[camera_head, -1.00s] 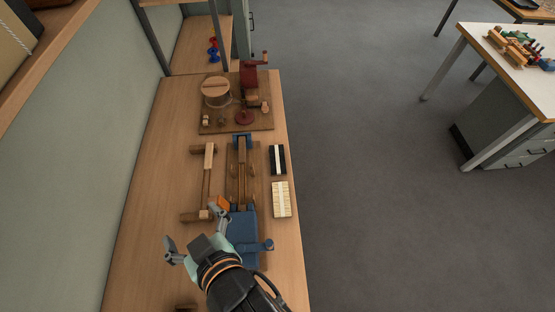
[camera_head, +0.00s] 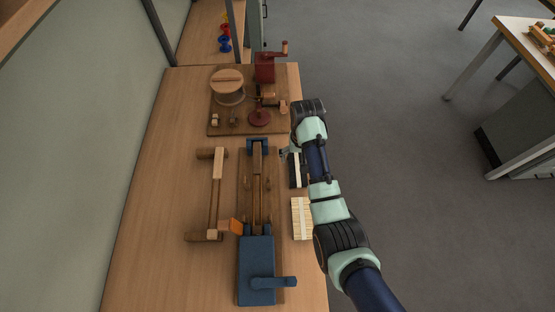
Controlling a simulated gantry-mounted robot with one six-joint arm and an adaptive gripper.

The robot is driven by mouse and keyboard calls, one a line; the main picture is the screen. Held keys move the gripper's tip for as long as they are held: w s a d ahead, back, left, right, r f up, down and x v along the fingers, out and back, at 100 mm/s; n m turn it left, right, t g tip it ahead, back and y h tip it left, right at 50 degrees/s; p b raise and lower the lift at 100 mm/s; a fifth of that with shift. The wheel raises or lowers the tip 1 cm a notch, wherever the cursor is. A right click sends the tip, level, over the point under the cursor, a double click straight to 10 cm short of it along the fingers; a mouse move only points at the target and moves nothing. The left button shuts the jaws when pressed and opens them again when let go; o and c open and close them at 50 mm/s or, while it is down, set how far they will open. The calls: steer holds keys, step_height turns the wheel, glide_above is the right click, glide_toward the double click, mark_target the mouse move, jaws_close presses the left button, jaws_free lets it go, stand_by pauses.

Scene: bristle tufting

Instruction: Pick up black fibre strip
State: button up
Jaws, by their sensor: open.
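The black fibre strip (camera_head: 293,177) lies near the right edge of the wooden table, with a pale band along its middle. Its right side is partly covered by my arm. My gripper (camera_head: 286,153) is at the far end of this strip, mostly hidden behind my wrist. Only a small part of its fingers shows, open, just left of the wrist. I cannot tell whether the fingers touch the strip or are above it.
A pale fibre strip (camera_head: 302,219) lies just nearer. To the left are a blue-ended wooden fixture (camera_head: 256,270), an orange block (camera_head: 230,225) and a wooden bar frame (camera_head: 214,190). A board (camera_head: 221,126) with a round wooden drum (camera_head: 227,87) stands beyond.

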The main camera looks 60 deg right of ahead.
mark_target(298, 171)
steer(key=shift+s+f, duration=0.3)
steer(key=shift+f, duration=0.05)
step_height(298, 171, down, 2)
steer(key=shift+s+a+f+b, duration=0.1)
steer(key=shift+a+b, duration=0.05)
steer(key=shift+b, duration=0.2)
step_height(298, 171, down, 5)
steer(key=shift+f+b, duration=0.2)
steer(key=shift+b, duration=0.7)
steer(key=shift+r, duration=0.1)
steer(key=c, duration=1.2)
